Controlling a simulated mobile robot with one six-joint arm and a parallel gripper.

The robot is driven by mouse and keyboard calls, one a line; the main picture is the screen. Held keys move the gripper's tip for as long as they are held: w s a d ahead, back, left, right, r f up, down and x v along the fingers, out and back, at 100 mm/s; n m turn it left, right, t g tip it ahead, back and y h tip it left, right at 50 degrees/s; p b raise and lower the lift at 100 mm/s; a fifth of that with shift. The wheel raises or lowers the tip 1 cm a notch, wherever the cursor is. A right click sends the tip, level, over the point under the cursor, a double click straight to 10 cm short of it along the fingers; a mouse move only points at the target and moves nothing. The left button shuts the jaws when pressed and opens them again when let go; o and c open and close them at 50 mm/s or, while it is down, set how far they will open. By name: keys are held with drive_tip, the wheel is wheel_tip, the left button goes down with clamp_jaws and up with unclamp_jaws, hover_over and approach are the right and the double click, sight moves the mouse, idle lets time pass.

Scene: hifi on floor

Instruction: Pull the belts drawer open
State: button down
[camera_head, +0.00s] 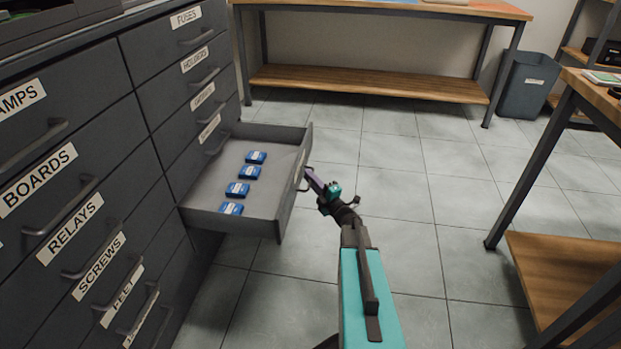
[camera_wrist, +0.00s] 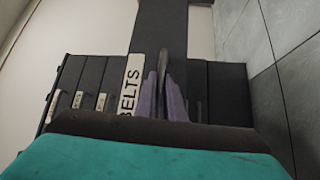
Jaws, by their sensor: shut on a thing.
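The belts drawer (camera_head: 264,228) stands pulled well out from the grey cabinet in the head view. Several small blue boxes (camera_head: 237,189) lie in a row inside it. In the wrist view its front carries a white label (camera_wrist: 131,84) reading "BELTS". My gripper (camera_head: 309,174) is at the outer face of the drawer front. Its purple fingers (camera_wrist: 164,85) are shut on the drawer's handle (camera_wrist: 163,58), which shows between them beside the label. The rest of the handle is mostly hidden by the fingers.
The grey cabinet (camera_head: 150,150) has other closed drawers, labelled boards, relays, screws and more, with bar handles. A workbench (camera_head: 370,86) stands at the back, with a grey bin (camera_head: 527,84) beside it. Another bench (camera_head: 560,262) stands at right. The tiled floor (camera_head: 420,195) between is clear.

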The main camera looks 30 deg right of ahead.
drive_tip(key=shift+w+d+r, duration=0.1)
drive_tip(key=shift+r, duration=0.05)
drive_tip(key=c, duration=2.2)
unclamp_jaws()
drive_tip(key=shift+o, duration=0.4)
drive_tip(key=shift+a, duration=0.2)
drive_tip(key=shift+s+a, duration=0.1)
drive_tip(key=shift+s, duration=0.25)
drive_tip(key=s+f+p, duration=0.2)
drive_tip(key=s+p, duration=0.1)
drive_tip(key=s, duration=1)
